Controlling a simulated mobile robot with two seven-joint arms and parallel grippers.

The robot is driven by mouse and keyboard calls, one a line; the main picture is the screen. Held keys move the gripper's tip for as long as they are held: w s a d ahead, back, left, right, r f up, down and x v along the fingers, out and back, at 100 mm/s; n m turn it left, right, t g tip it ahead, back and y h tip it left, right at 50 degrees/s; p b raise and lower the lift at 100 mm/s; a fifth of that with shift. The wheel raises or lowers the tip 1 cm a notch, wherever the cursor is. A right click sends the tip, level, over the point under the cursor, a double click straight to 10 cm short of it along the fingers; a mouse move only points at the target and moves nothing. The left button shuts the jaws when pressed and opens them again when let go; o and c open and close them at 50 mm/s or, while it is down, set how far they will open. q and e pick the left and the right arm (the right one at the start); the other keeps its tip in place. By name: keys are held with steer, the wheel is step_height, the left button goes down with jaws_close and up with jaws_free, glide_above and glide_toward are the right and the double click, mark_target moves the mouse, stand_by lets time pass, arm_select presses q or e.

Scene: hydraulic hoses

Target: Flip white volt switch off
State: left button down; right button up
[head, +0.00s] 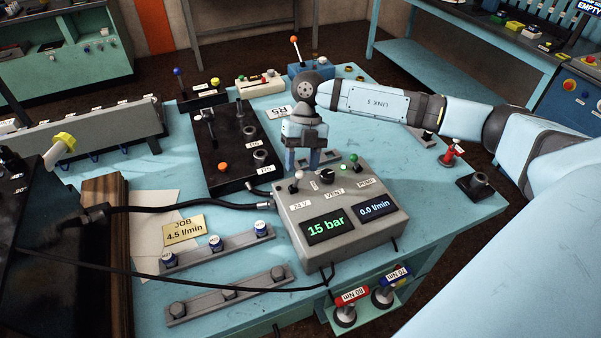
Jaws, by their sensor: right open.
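The grey control box (345,243) stands on the blue workbench, with displays reading 15 bar and 0.0 l/min. The white-tipped toggle switch (298,176) is at the left of its sloped top, above the 24 V label (300,205). Its lever leans slightly up and to the right; I cannot tell on from off by it. My right gripper (303,164) points down just behind the toggle, open and empty. It looks apart from the toggle, but the depth gap is unclear. My left gripper is out of view.
A black rotary knob (327,176) and a green-tipped control (353,160) share the box top. A black valve panel (222,152) stands behind left. Black hoses (190,207) run into the box's left side. Bench space right of the box (425,205) is clear.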

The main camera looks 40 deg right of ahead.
steer(key=b+v, duration=0.1)
steer(key=v, duration=0.9)
steer(key=shift+r, duration=0.3)
steer(key=shift+w+d, duration=0.1)
